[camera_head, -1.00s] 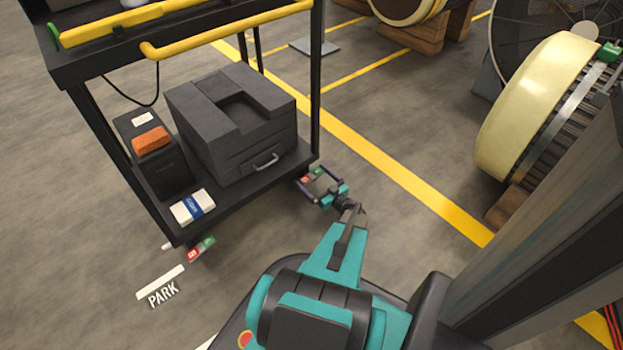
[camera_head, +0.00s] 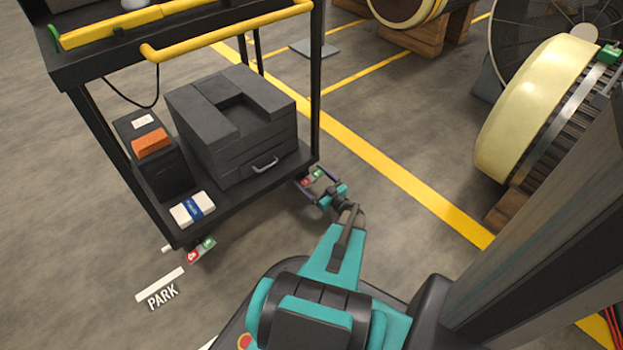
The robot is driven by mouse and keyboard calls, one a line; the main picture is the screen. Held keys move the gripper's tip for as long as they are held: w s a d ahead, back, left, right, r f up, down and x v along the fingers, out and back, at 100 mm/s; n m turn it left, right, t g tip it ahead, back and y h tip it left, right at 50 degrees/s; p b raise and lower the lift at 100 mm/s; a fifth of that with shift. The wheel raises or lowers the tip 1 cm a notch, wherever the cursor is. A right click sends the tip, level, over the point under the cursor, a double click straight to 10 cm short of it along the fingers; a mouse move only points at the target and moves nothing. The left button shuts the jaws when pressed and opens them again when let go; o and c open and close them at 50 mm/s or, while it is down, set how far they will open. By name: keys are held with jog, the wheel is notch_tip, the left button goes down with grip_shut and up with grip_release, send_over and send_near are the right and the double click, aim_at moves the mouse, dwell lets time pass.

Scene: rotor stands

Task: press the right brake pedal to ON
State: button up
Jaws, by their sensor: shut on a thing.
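The right brake pedal (camera_head: 312,177), with red and green faces, sits low at the cart's front right corner. My gripper (camera_head: 317,184) is at this pedal, with its dark fingers close around it and shut on it. The fingers hide part of the pedal, and its exact tilt is too small to tell. The left brake pedal (camera_head: 202,250), also red and green, sticks out at the cart's front left corner, apart from my gripper.
The black cart (camera_head: 235,198) carries a grey case (camera_head: 235,125), an orange block (camera_head: 152,140) and a white-blue box (camera_head: 192,207). A yellow handle (camera_head: 230,30) crosses its top. A cream rotor (camera_head: 535,110) stands right. PARK is marked on the floor (camera_head: 163,297).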

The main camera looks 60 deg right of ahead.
jog(key=shift+a+n, duration=0.15)
jog(key=shift+n, duration=0.85)
jog(key=o, duration=0.8)
jog(key=shift+s+a+p, duration=0.1)
jog(key=shift+s+p, duration=0.3)
jog(key=shift+s, duration=0.15)
jog(key=shift+p+v, duration=2)
jog(key=shift+v, duration=4.35)
jog(key=shift+a, duration=0.15)
jog(key=shift+w+r, duration=0.1)
jog(key=shift+r, duration=0.1)
